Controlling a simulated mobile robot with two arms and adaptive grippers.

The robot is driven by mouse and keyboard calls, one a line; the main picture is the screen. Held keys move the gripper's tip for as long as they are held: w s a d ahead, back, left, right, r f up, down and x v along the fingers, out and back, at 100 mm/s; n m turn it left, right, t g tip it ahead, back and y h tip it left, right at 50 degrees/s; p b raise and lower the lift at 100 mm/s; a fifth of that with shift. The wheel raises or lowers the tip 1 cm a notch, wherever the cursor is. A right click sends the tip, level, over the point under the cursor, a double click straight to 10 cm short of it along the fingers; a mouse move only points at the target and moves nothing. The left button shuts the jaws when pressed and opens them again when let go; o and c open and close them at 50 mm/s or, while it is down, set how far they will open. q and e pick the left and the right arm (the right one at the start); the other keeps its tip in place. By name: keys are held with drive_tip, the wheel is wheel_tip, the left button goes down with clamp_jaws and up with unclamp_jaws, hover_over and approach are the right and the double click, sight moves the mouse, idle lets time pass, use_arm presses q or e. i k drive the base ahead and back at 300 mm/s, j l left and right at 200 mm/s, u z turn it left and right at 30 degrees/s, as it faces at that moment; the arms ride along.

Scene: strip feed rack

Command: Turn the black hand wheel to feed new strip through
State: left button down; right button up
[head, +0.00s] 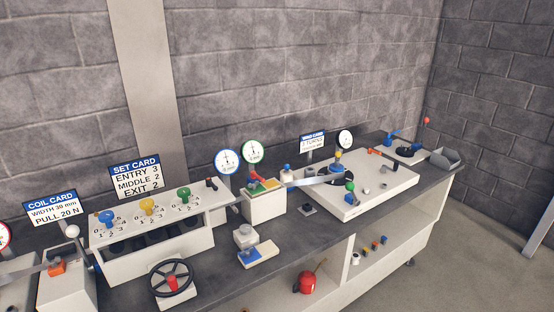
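The black hand wheel (172,281) stands at the front edge of the bench, at lower left, in front of the white roller housing. It has red spokes or a red hub and a small light part below it. A grey strip (312,181) shows right of the white block with red and green parts, reaching toward a black round part on the white plate. Another flat grey piece (22,271) lies at the far left, beside an orange part. Neither of my grippers is in view, and nothing touches the wheel.
The white roller housing (158,244) has blue, yellow and green knobs over numbered scales. A set card (135,176) and a coil card (53,208) stand behind. Round dials (227,161) stand mid-bench. A blue-and-white block (257,254) sits right of the wheel. A red can (306,283) is on the shelf below.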

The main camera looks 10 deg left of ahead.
sight(171, 276)
drive_tip(key=u, duration=1.2)
